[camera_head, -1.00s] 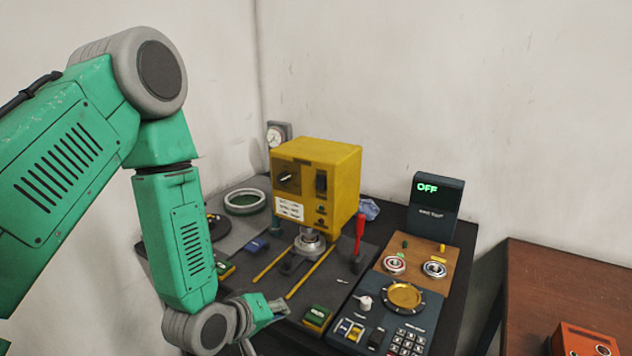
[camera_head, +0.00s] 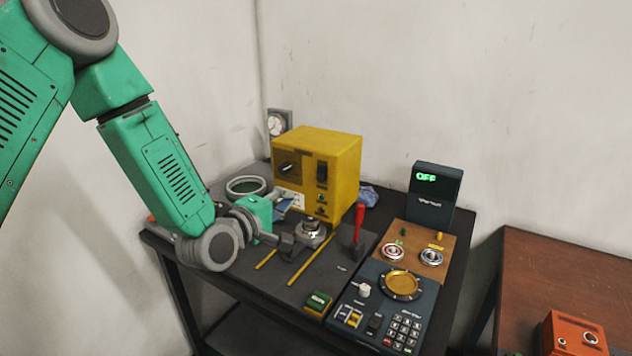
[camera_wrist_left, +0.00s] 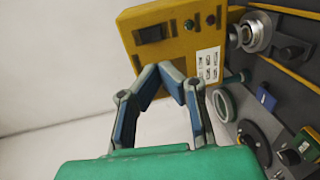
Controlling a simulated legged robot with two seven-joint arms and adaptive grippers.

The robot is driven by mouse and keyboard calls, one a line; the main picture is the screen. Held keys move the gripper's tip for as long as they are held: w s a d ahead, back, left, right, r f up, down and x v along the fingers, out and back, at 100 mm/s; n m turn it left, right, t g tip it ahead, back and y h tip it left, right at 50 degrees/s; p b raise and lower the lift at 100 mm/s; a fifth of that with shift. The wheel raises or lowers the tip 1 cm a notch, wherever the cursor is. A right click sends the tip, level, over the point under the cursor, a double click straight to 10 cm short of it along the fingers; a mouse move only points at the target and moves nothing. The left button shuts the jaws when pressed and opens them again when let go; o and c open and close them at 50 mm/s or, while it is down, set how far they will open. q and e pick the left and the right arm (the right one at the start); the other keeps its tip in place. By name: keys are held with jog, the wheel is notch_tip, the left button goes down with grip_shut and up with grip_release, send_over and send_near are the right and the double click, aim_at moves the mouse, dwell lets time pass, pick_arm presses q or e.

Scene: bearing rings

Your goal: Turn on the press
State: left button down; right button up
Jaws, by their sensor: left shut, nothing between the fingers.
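The yellow press (camera_head: 338,172) stands at the back of the dark table. Contact cannot be told. My right gripper is out of view.
A dark display (camera_head: 435,190) reads OFF behind a control panel (camera_head: 345,318) with keypad and gold dial.

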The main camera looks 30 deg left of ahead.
aim_at(320, 180)
pick_arm(q)
jog(key=w, duration=0.4)
jog(key=w+f+p, duration=0.1)
jog(key=w, duration=0.3)
jog(key=w+d, duration=0.1)
jog(key=w, duration=0.3)
jog(key=shift+f+p, duration=0.25)
jog(key=shift+p, duration=0.05)
jog(key=shift+w, duration=0.1)
jog(key=shift+w+f+b, duration=0.1)
jog(key=shift+f+b, duration=0.15)
jog(key=shift+b, duration=0.45)
jog(key=shift+r, duration=0.2)
jog(key=shift+f, duration=0.1)
